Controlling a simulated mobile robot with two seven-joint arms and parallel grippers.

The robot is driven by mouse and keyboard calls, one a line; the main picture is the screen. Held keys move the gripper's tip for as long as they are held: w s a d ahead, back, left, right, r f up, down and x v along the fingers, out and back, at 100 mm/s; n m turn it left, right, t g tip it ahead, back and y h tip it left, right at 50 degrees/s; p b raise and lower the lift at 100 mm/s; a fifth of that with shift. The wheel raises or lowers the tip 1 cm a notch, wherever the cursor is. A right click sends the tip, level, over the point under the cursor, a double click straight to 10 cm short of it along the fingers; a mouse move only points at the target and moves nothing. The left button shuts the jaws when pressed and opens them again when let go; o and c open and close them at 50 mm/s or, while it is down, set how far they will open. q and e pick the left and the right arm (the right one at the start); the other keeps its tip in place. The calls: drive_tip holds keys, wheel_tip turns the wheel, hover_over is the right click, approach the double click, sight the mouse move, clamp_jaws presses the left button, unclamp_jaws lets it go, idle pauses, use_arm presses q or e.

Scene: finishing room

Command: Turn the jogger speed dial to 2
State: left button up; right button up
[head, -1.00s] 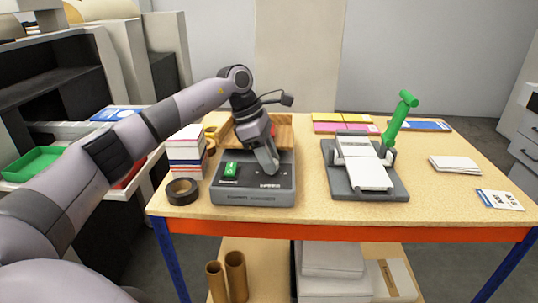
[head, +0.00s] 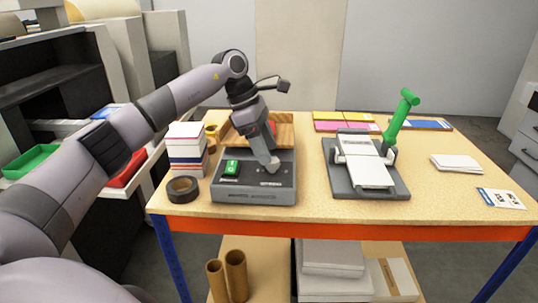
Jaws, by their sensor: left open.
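The paper jogger (head: 254,197) is a grey box at the left of the table, with a wooden tray at its back and a dark sloped control panel in front. A green switch (head: 232,168) sits on the panel's left. My left gripper (head: 272,166) points down at the right part of the panel, its fingertips low over or at the speed dial's place. The dial itself is hidden by the fingers or too small to make out, and so is its setting. I cannot tell whether the fingers touch it. My right gripper is not in view.
A stack of paper or pads (head: 187,150) and a dark tape roll (head: 183,190) stand left of the jogger. A grey device (head: 366,175) with a green lever (head: 401,116) stands to its right. White cards (head: 456,163) lie further right. The front middle of the table is clear.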

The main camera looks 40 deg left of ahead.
sight(259, 169)
use_arm(q)
drive_tip(key=shift+v, duration=2.25)
